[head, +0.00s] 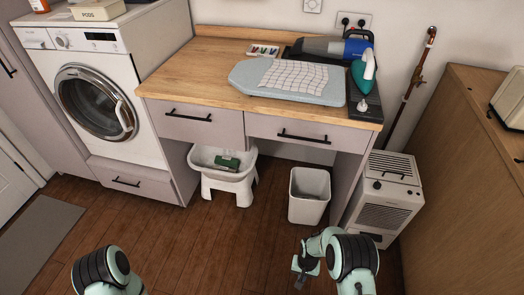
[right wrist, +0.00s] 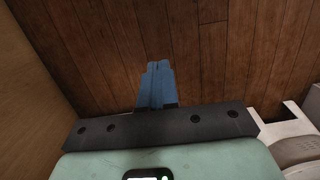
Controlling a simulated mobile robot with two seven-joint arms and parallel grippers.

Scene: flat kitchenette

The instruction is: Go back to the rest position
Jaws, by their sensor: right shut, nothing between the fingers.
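My right gripper (right wrist: 160,68) shows in the right wrist view with its two blue fingers together, empty, over the wooden floor. In the head view the right gripper (head: 301,272) is small and low, in front of the white bin, at the end of my folded right arm. Part of my left arm shows at the bottom left of the head view. The left gripper is out of the frame.
A wooden counter (head: 205,62) holds an ironing board (head: 245,77) with a checked cloth. A white bin (head: 309,211), a white tub (head: 212,182) and a heater-like appliance (head: 386,217) stand below. A washing machine (head: 140,72) is left, a wooden cabinet (head: 470,150) right. Floor ahead is clear.

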